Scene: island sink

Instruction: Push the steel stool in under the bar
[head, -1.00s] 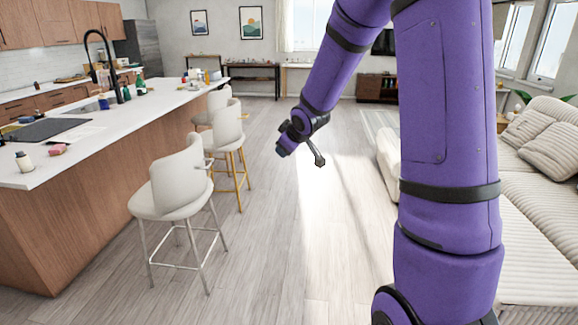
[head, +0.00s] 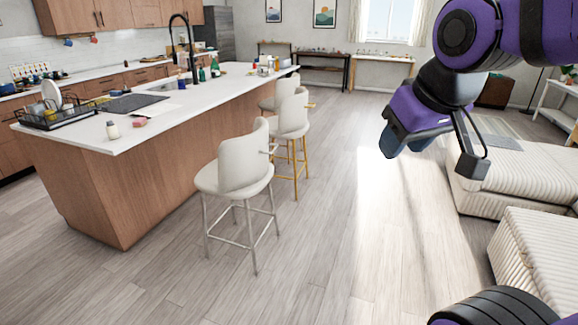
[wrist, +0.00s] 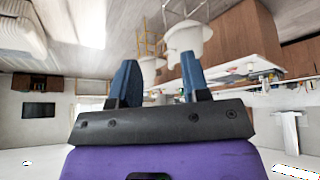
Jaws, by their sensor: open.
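The steel stool (head: 241,165) is the nearest in the row, with a white curved seat and silver legs. It stands upright on the floor beside the island's long side, out from the bar counter (head: 180,108), its back toward the open floor. In the wrist view, which is upside down, the steel stool (wrist: 186,40) shows beyond the fingers. My gripper (head: 405,140) is raised over the floor to the right of the stool, apart from it. In the wrist view its two blue fingers (wrist: 160,82) are spread with nothing between them.
White stools with gold legs (head: 291,118) stand just beyond the steel one. A striped ottoman (head: 540,250) and a sofa section (head: 500,180) are at the right. Bare wood floor (head: 340,215) lies between stools and sofa. A dish rack (head: 55,117) sits on the counter.

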